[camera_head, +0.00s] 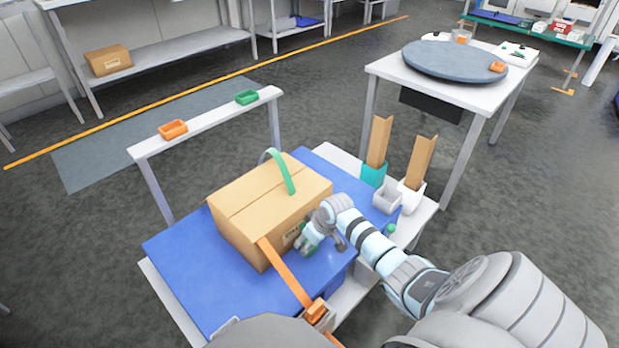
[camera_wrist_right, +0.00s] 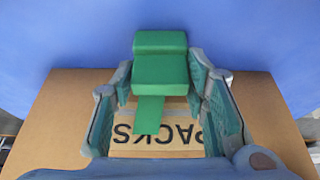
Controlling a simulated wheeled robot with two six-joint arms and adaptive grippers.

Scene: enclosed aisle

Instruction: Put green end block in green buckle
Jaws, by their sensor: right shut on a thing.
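The green end block (camera_wrist_right: 160,70) is held between the fingers of my right gripper (camera_wrist_right: 162,85), with a green strap (camera_wrist_right: 149,115) hanging from it against the cardboard box (camera_wrist_right: 55,110). In the head view my right gripper (camera_head: 320,240) is low beside the right side of the box (camera_head: 235,225), and the block is mostly hidden by it. The green strap (camera_head: 280,170) arches over the box top. A green tray-like piece (camera_head: 247,97), perhaps the buckle, sits on a narrow white bench (camera_head: 205,122). A small green piece (camera_head: 390,229) is right of the gripper. My left gripper is out of view.
An orange strap (camera_head: 285,275) runs down the box front to an orange block (camera_head: 316,311). The box stands on a blue mat (camera_head: 185,270). Upright cardboard corner pieces (camera_head: 419,160) stand in holders at right. A round grey turntable (camera_head: 455,62) is on the far table.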

